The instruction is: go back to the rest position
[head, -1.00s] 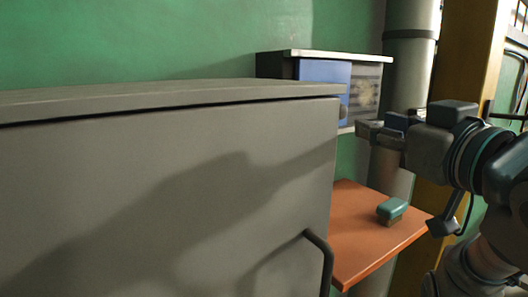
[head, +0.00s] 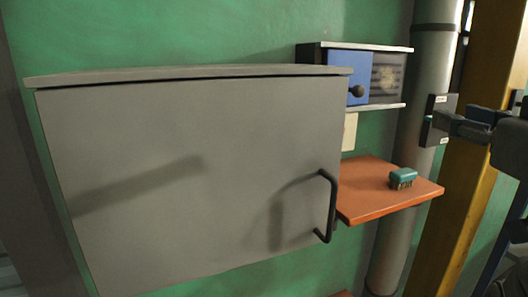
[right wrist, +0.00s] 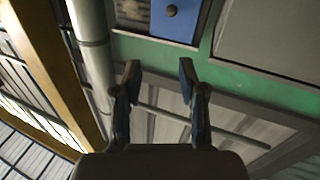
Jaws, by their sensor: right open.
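My right gripper (head: 458,123) is at the right edge of the head view, in front of the grey pipe and the yellow post. In the right wrist view its two fingers (right wrist: 159,78) stand apart with nothing between them. The gripper is open and empty, clear of the cabinets and the shelf. Most of the right arm lies outside the head view. My left gripper is in neither view.
A large grey cabinet (head: 190,170) with a black handle (head: 330,205) fills the left and middle. A wall box with a blue sliding panel (head: 345,70) hangs behind it. An orange shelf (head: 375,200) holds a teal brush (head: 403,177). The grey pipe (head: 410,165) and yellow post (head: 465,190) stand at right.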

